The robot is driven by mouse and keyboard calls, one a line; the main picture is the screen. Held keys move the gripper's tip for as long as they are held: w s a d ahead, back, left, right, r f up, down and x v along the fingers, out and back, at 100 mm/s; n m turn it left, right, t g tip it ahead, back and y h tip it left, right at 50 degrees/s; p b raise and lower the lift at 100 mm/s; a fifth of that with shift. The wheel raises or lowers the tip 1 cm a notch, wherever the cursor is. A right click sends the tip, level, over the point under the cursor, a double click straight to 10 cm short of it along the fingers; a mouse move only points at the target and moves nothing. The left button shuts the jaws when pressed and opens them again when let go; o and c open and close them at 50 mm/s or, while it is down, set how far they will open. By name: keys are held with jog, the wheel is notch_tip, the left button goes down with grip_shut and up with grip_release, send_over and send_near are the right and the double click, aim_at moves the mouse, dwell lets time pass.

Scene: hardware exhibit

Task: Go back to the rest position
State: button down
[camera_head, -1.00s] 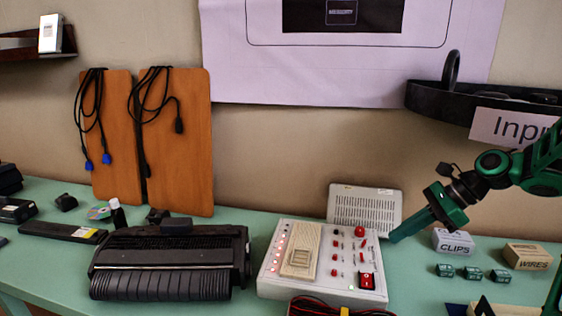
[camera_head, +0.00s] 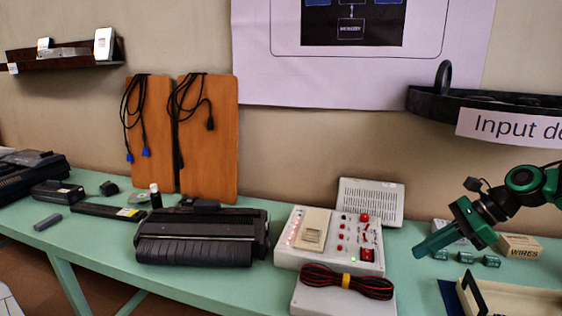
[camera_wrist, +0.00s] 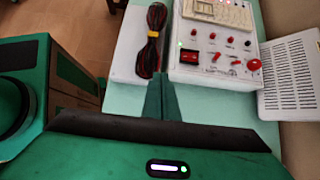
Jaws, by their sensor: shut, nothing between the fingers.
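My gripper (camera_head: 421,252) is green and shut, with nothing held. In the head view it is at the right, over the green table, its fingers pointing down and left, just right of the white control box (camera_head: 327,245). In the wrist view the shut fingers (camera_wrist: 161,98) point toward the same box (camera_wrist: 217,45) and the black-red cable bundle (camera_wrist: 153,40). The fingers look apart from both. My arm reaches in from the right edge and partly hides the clips box (camera_head: 447,229) behind it.
The cable bundle (camera_head: 347,282) lies on a white box in front of the control box. Small green blocks (camera_head: 466,257) and the wires box (camera_head: 520,246) stand near my arm. A black-framed tray (camera_head: 510,298) is at the lower right. A shelf labelled "Input" (camera_head: 510,125) hangs above.

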jog(key=s+d+n+g+h, duration=0.1)
jog(key=s+d+n+h, duration=0.2)
jog(key=s+n, duration=0.4)
jog(key=s+d+n+g+h, duration=0.1)
jog(key=s+d+n+h, duration=0.2)
jog(key=s, duration=1.5)
jog(key=n+h, duration=0.1)
jog(key=n, duration=0.3)
jog(key=shift+s+d+f+n+g+h, duration=0.3)
jog(key=shift+s+d+n+h, duration=0.05)
jog(key=shift+n+h, duration=0.05)
jog(key=shift+w, duration=0.1)
jog(key=shift+w+f, duration=0.25)
jog(key=shift+w, duration=0.25)
